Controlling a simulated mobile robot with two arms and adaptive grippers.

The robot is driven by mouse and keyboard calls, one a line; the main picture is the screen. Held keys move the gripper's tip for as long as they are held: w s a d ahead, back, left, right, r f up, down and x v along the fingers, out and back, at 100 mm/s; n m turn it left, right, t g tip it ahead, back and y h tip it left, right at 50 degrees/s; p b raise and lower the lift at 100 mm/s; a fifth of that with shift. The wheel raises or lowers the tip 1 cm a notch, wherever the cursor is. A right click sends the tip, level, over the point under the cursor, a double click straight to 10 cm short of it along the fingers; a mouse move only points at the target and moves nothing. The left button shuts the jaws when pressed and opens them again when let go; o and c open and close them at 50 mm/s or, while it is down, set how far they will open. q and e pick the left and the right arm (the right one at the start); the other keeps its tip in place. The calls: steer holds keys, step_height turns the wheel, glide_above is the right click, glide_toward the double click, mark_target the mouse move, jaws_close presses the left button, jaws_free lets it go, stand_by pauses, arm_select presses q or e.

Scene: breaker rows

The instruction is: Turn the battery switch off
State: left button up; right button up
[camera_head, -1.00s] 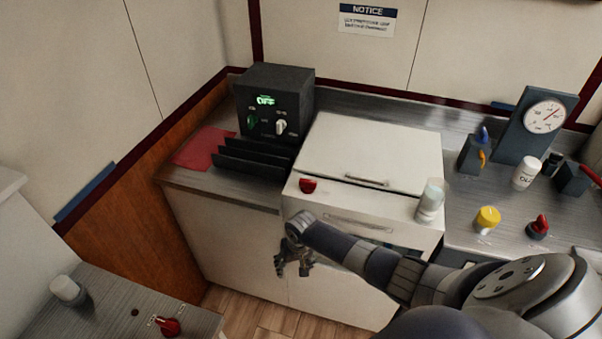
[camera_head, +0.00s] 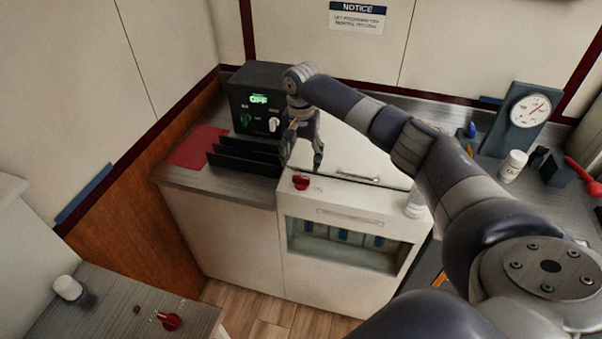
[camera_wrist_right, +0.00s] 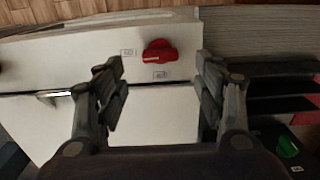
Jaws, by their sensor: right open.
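A red rotary knob (camera_head: 300,183) sits on the front top ledge of the white cabinet (camera_head: 360,205). No readable name marks it as the battery switch. It also shows in the right wrist view (camera_wrist_right: 160,52), with two small labels, one beside it and one near it, too small to read. My right gripper (camera_head: 303,162) is open and empty, its fingers pointing down just above and behind the knob. In the wrist view the knob shows between the spread fingers (camera_wrist_right: 160,66), apart from both. My left gripper is out of view.
A black box (camera_head: 258,100) with a lit OFF display, a green knob and a white knob stands behind left. Black upright fins (camera_head: 240,158) are beside the cabinet. Another red knob (camera_head: 168,321) is on the lower left counter. A gauge panel (camera_head: 520,115) stands right.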

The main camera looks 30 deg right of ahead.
mark_target(301, 177)
step_height(301, 177, down, 7)
steer(key=shift+r+p, duration=0.1)
steer(key=shift+p, duration=0.45)
steer(key=c, duration=1.1)
